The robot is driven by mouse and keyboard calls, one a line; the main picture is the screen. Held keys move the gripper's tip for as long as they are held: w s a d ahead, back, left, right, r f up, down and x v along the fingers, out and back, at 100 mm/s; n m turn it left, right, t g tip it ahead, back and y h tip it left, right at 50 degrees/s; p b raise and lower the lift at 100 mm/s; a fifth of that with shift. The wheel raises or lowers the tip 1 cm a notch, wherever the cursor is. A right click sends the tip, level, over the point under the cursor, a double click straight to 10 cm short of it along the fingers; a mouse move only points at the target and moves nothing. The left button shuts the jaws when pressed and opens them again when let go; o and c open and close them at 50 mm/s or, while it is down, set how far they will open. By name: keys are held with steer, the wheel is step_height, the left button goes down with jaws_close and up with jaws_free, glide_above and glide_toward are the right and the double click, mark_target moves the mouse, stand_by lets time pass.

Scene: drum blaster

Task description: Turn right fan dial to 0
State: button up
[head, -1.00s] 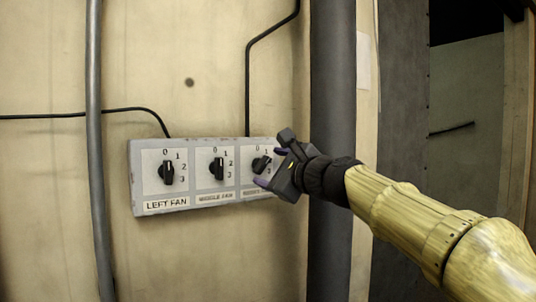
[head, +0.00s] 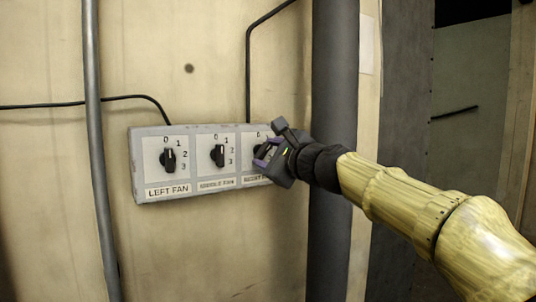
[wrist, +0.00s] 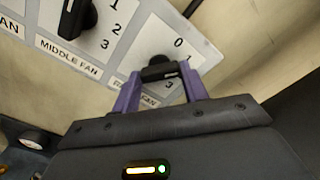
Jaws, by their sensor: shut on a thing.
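The right fan dial (wrist: 160,70) is a black knob on the right panel of the grey fan box (head: 160,198). My gripper (head: 266,157) is at the right end of the box. In the wrist view my gripper (wrist: 160,85) has its two purple fingers on either side of the dial, shut on it.
The left fan dial (head: 167,160) and middle fan dial (head: 217,155) sit to the left on the same box. A thick dark pipe (head: 333,235) stands close to the right, behind my arm. A thin grey pipe (head: 93,150) runs down the left.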

steer(key=shift+f+n, duration=0.1)
steer(key=shift+n, duration=0.2)
steer(key=n+b, duration=0.3)
steer(key=n, duration=0.1)
steer(key=shift+f+n+b, duration=0.1)
steer(key=shift+n+b, duration=0.2)
steer(key=shift+b, duration=0.05)
steer(key=shift+n+b, duration=0.75)
steer(key=shift+n, duration=0.65)
steer(key=o, duration=1)
